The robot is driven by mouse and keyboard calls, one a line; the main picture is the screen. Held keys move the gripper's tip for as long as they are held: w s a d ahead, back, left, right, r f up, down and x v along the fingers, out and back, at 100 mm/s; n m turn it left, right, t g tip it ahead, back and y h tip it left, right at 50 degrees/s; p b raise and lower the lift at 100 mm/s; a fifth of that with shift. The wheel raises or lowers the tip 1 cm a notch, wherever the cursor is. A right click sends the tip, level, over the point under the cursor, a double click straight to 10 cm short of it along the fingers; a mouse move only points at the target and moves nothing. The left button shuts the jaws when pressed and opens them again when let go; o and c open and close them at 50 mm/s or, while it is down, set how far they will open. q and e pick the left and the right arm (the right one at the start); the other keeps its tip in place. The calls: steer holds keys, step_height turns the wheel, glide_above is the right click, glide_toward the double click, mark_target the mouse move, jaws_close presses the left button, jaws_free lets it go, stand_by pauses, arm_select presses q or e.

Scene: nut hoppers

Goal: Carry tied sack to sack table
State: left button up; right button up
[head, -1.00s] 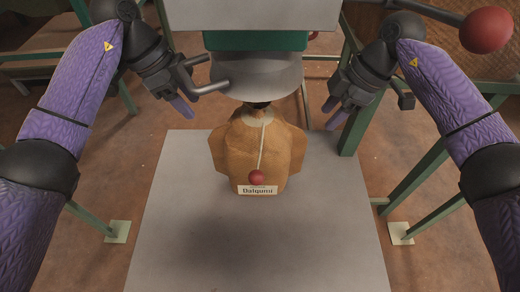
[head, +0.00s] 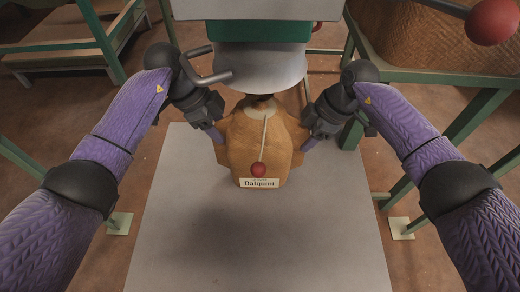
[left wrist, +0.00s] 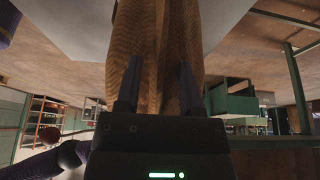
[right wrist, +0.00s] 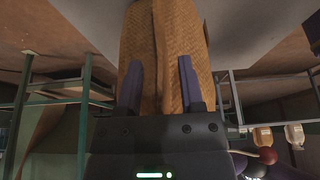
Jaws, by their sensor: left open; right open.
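The tied sack (head: 262,140) is tan-brown, with a pale drawstring, a red ball on its end and a label reading "Dalqumi". It stands upright on a grey table (head: 260,240), under the metal hopper spout. My left gripper (head: 212,135) is open at the sack's left side. In the left wrist view the woven sack (left wrist: 158,60) fills the space ahead of the spread fingers. My right gripper (head: 312,140) is open at the sack's right side. In the right wrist view the sack (right wrist: 160,50) lies ahead of its fingers. I cannot tell whether the fingers touch the sack.
The grey hopper spout (head: 258,68) hangs just above the sack's neck, with a bent metal handle (head: 212,79) on its left. Green frame legs (head: 352,135) stand at right. A red-knobbed lever (head: 493,20) is at upper right. The table's front is clear.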

arm_select(q)
steer(key=shift+c, duration=0.2)
arm_select(e)
steer(key=shift+c, duration=0.2)
arm_select(q)
jaws_close()
arm_select(e)
jaws_close()
arm_select(q)
steer(key=shift+r, duration=0.1)
stand_by(0.6)
